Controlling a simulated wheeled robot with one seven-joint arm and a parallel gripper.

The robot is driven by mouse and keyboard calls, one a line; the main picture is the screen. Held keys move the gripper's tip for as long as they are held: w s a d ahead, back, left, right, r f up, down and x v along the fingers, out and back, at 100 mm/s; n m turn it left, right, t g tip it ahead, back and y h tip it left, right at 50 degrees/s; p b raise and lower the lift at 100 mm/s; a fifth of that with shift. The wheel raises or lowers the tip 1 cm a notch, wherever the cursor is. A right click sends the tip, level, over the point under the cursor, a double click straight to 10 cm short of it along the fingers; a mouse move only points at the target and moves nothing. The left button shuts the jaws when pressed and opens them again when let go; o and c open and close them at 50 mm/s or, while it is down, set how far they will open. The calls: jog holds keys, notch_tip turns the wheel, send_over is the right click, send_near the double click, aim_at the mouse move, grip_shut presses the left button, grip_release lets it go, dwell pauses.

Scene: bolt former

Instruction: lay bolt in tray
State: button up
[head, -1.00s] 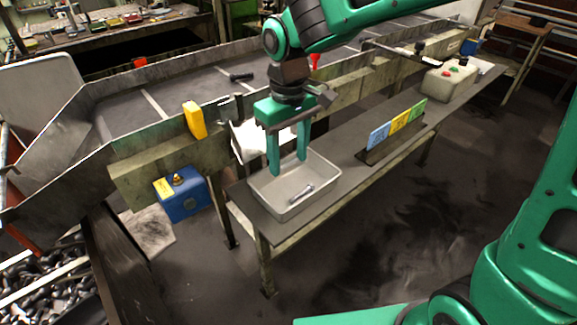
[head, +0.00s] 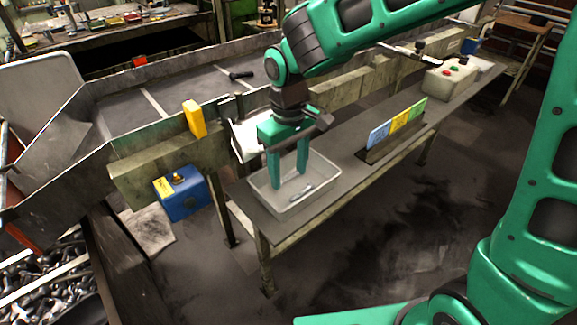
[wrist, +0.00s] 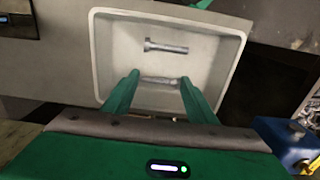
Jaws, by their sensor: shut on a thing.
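The grey tray (head: 322,198) stands on the near left end of the narrow bench. One bolt (wrist: 165,46) lies in it, clear of my fingers in the wrist view. My gripper (head: 289,186) points down inside the tray, with its green fingertips low near the floor. In the wrist view, my gripper (wrist: 160,79) is shut on a second bolt (wrist: 160,80), which spans crosswise between the fingertips, roughly parallel to the first. I cannot tell whether the held bolt touches the tray floor. The fingers hide part of the tray in the head view.
Blue, yellow and green cards (head: 398,123) stand on the bench right of the tray. A control box (head: 451,78) with buttons sits farther along. A blue box (head: 181,194) and a yellow block (head: 194,118) are on the left. A dark handle-like piece (head: 241,75) lies in the trough.

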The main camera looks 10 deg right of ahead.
aim_at(289, 178)
jog(key=shift+f, duration=0.1)
jog(key=o, duration=1.2)
notch_tip(289, 178, up, 13)
jog(key=s+d+f+m, duration=0.1)
jog(key=s+d+m, duration=0.25)
jog(key=d, duration=0.85)
jog(key=s+d+f+m, duration=0.2)
jog(key=s+d+m, duration=0.15)
jog(key=d, duration=0.95)
jog(key=s+d+f+m, duration=0.1)
jog(key=s+d+m, duration=0.1)
jog(key=s+d, duration=0.1)
jog(key=s+d+f+m, duration=0.2)
jog(key=s+d, duration=0.2)
jog(key=s, duration=0.2)
jog(key=s+d+f+m, duration=0.2)
jog(key=s+d, duration=0.1)
jog(key=s, duration=0.2)
jog(key=shift+d, duration=0.15)
